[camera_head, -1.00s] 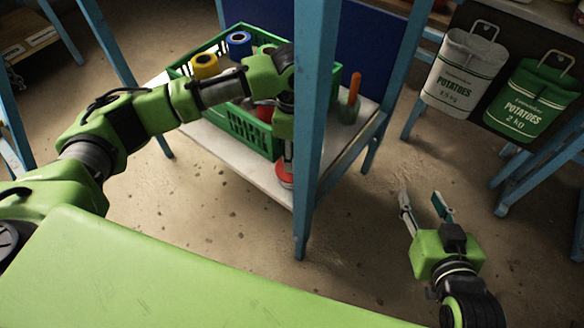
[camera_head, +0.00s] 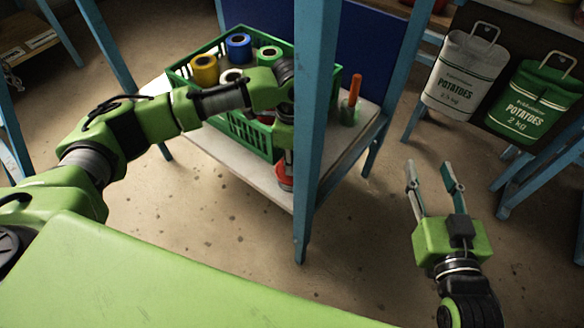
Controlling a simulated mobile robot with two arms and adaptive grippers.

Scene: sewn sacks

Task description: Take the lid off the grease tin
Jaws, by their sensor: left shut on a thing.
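The red grease tin (camera_head: 284,179) stands on the pale lower shelf near its front edge, partly hidden by the blue post. My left gripper (camera_head: 288,160) points down onto the top of the tin, just left of the post. It is shut on the tin's lid; the fingertips and the lid's edge are mostly hidden by the post and my own arm. My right gripper (camera_head: 431,172) is open and empty, over the floor to the right of the shelf.
A green crate (camera_head: 240,128) with several thread spools stands on the shelf (camera_head: 235,160) behind my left arm. The blue post (camera_head: 313,130) stands close beside my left gripper. An orange-handled tool in a green holder (camera_head: 350,110) is to its right. Potato sacks (camera_head: 528,104) hang at the right.

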